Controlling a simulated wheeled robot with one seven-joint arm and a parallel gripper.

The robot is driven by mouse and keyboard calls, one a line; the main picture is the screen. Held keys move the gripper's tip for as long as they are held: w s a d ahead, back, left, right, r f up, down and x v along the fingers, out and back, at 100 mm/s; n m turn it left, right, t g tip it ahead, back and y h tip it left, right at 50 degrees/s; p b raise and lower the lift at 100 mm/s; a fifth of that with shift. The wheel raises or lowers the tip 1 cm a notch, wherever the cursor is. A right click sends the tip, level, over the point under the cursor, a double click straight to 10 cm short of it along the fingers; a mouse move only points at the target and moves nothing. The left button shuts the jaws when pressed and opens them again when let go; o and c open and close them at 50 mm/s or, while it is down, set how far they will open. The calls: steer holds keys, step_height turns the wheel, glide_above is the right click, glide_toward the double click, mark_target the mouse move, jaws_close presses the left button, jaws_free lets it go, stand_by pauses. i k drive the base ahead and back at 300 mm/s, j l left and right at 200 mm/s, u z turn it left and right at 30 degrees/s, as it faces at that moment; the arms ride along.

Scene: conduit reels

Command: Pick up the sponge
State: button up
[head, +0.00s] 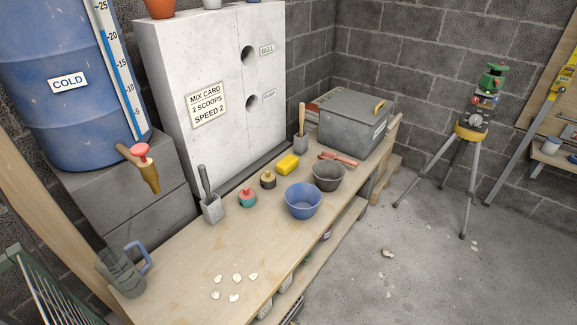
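The yellow sponge (287,164) lies on the wooden workbench (185,256), toward its back edge near the white cabinet. It sits behind the blue bowl and the grey bowl and looks uncovered from above. My gripper does not show in the head view.
Near the sponge are a black-and-yellow knob-like item (268,180), a teal-and-red one (247,197), a blue bowl (303,200), a grey bowl (328,177) and a red tool (338,158). A lidded grey box (352,118) stands at the far end. The bench's front middle is mostly clear.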

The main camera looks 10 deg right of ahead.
mark_target(286, 165)
steer(key=u, duration=2.45)
steer(key=z, duration=2.4)
steer(key=i+l+u, duration=0.1)
steer(key=u, duration=0.35)
steer(key=i+l+u, duration=0.1)
steer(key=l+u, duration=0.15)
steer(key=u, duration=0.2)
steer(key=i+l+u, duration=0.25)
steer(key=l, duration=0.4)
steer(key=l+u, duration=0.25)
steer(key=l, duration=0.45)
steer(key=i+l+u, duration=0.1)
steer(key=l+u, duration=0.15)
steer(key=l, duration=0.45)
